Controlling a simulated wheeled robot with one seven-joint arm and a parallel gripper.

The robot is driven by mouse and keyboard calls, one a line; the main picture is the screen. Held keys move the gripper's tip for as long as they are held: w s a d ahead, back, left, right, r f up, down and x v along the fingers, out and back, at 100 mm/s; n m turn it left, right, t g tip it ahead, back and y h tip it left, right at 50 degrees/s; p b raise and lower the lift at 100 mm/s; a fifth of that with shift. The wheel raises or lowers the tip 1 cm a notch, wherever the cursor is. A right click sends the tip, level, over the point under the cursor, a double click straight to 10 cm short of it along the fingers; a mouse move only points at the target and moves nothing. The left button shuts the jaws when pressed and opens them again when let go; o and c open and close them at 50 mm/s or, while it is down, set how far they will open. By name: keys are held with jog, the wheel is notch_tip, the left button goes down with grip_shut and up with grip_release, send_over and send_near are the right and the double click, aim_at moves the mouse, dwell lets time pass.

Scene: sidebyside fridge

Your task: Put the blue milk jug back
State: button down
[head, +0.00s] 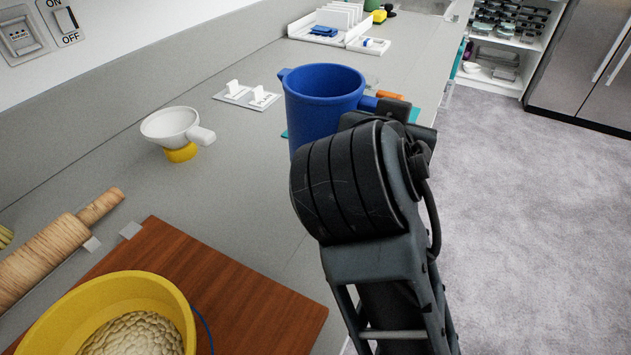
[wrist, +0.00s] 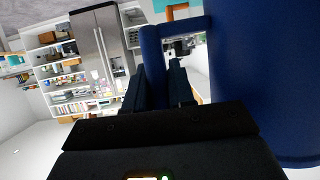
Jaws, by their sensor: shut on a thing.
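The blue milk jug (head: 312,108) is upright with its open top showing, above the grey counter in the head view. Its spout points to the left and its handle is on the right. My gripper (head: 382,103) is at the handle side, partly hidden by my own wrist. In the wrist view my gripper (wrist: 160,88) has its dark fingers at the jug's handle (wrist: 152,55), and the large blue body (wrist: 265,80) fills the right side. My gripper is shut on the handle. The jug's base is hidden in the head view, so I cannot tell whether it touches anything.
A wooden board (head: 240,290) holds a yellow bowl (head: 45,320), with a rolling pin (head: 55,245) beside it. White holders (head: 246,96) and a white rack (head: 325,28) stand farther back. A fridge (head: 590,60) and shelves (head: 505,45) are across the carpet.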

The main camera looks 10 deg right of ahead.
jog(key=a+f, duration=0.1)
jog(key=a, duration=0.1)
jog(key=a+f, duration=0.2)
jog(key=a, duration=0.1)
jog(key=a+f, duration=0.1)
jog(key=a, duration=0.1)
jog(key=shift+a+f, duration=0.35)
jog(key=shift+a, duration=0.05)
jog(key=shift+f+p, duration=0.5)
jog(key=shift+f, duration=1.4)
jog(key=c, duration=1)
grip_release()
jog(key=shift+o, duration=0.2)
jog(key=shift+f, duration=0.1)
